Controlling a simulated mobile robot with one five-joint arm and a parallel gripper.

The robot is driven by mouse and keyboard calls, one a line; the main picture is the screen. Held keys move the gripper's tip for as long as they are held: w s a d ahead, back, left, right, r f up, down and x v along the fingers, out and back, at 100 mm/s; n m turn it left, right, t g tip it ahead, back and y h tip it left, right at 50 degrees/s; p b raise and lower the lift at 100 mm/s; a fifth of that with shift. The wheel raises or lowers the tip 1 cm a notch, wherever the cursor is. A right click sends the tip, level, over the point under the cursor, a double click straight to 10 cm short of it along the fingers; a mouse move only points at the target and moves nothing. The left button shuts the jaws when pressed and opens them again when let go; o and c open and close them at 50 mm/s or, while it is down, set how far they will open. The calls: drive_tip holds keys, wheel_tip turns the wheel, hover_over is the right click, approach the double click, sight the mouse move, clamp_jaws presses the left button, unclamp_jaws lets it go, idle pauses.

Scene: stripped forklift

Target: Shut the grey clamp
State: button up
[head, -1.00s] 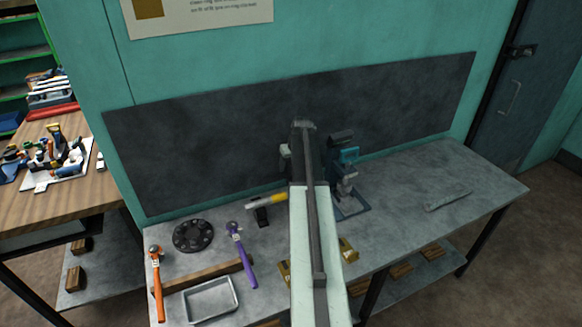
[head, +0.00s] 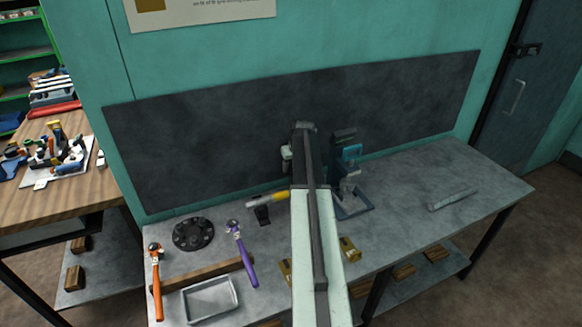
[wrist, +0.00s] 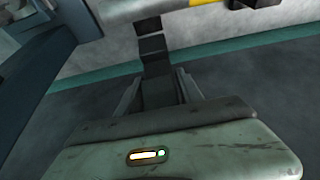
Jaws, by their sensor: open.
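What looks like the grey clamp (head: 264,213) stands on the bench just left of my arm in the head view. It has a dark base and a bar, pale grey at the left end and yellow toward the right. Its right part is hidden behind my arm. In the wrist view, a grey bar with a yellow band (wrist: 205,2) crosses the top edge, with a black part beside it. My gripper (wrist: 157,88) is open, and its two fingers stand apart without visible contact with the bar. In the head view my arm hides most of the gripper.
A blue press-like device (head: 350,185) stands close right of my arm. A black disc (head: 193,234), an orange-handled hammer (head: 156,285), a purple-handled hammer (head: 242,258) and a metal tray (head: 210,299) lie at left. A grey piece (head: 452,199) lies at right, with clear bench around it.

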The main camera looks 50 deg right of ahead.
drive_tip(key=shift+s+a+f+b, duration=0.2)
drive_tip(key=shift+s+a, duration=0.3)
drive_tip(key=shift+s, duration=0.65)
drive_tip(key=shift+s+a+f+b, duration=0.2)
drive_tip(key=shift+s+a, duration=0.25)
drive_tip(key=shift+s, duration=0.75)
drive_tip(key=shift+s+a+f+b, duration=0.2)
drive_tip(key=shift+s+a, duration=0.3)
drive_tip(key=shift+s, duration=0.65)
drive_tip(key=o, duration=0.6)
drive_tip(key=p+v, duration=0.7)
drive_tip(key=shift+s+r, duration=0.15)
drive_tip(key=shift+r, duration=0.2)
